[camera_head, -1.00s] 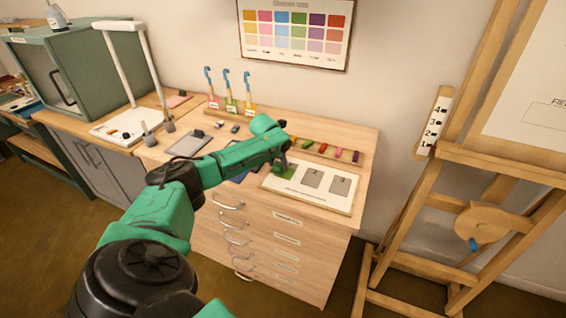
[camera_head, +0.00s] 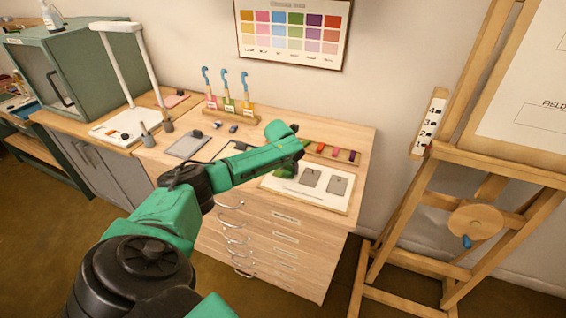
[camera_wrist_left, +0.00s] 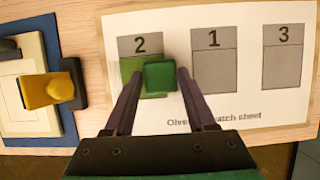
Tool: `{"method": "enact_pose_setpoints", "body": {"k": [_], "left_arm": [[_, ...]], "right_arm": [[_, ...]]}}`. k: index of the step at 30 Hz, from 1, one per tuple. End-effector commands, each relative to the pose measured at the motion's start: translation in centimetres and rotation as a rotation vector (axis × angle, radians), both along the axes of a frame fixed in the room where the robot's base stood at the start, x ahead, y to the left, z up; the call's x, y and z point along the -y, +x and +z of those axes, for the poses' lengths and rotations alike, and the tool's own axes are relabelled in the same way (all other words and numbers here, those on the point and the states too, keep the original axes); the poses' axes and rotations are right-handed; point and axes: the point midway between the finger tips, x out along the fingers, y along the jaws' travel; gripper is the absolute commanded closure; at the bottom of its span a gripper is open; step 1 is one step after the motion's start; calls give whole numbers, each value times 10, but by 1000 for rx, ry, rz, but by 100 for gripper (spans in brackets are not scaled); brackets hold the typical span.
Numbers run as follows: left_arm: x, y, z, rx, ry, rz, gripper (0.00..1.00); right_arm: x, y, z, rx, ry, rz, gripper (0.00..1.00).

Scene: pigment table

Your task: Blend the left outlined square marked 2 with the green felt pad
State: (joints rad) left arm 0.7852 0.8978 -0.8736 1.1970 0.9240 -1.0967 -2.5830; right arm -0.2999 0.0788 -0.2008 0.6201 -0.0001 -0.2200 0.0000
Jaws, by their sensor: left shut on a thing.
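The swatch sheet (camera_wrist_left: 225,113) has three outlined grey squares in a row. The left square marked 2 (camera_wrist_left: 131,66) has green colour over its lower part; its top, by the number, is grey. My left gripper (camera_wrist_left: 156,80) is shut on the green felt pad (camera_wrist_left: 160,76), which overlaps the right side of square 2 and hides part of it. I cannot tell whether the pad presses on the paper. In the head view my left gripper (camera_head: 288,168) is over the left part of the sheet. My right gripper is not in view.
Squares 1 (camera_wrist_left: 214,65) and 3 (camera_wrist_left: 282,68) are plain grey. A yellow block (camera_wrist_left: 47,90) lies on a pale pad left of the sheet. Coloured sticks (camera_head: 333,153) lie in a rack behind the sheet. Hooked tools (camera_head: 226,92) stand at the back; an easel (camera_head: 440,180) is on the right.

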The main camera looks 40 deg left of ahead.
Motion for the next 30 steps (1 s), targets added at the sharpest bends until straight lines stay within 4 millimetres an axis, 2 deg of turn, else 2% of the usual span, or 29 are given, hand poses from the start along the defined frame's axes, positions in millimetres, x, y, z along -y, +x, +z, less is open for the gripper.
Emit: {"method": "enact_pose_setpoints", "body": {"k": [7,10,30], "left_arm": [[5,-1,3,-3,-2,0,88],[3,-2,1,-2,-1,0,88],[-40,-16,-1,-1,0,2,88]], "right_arm": [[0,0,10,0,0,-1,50],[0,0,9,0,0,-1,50],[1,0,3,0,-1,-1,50]]}}
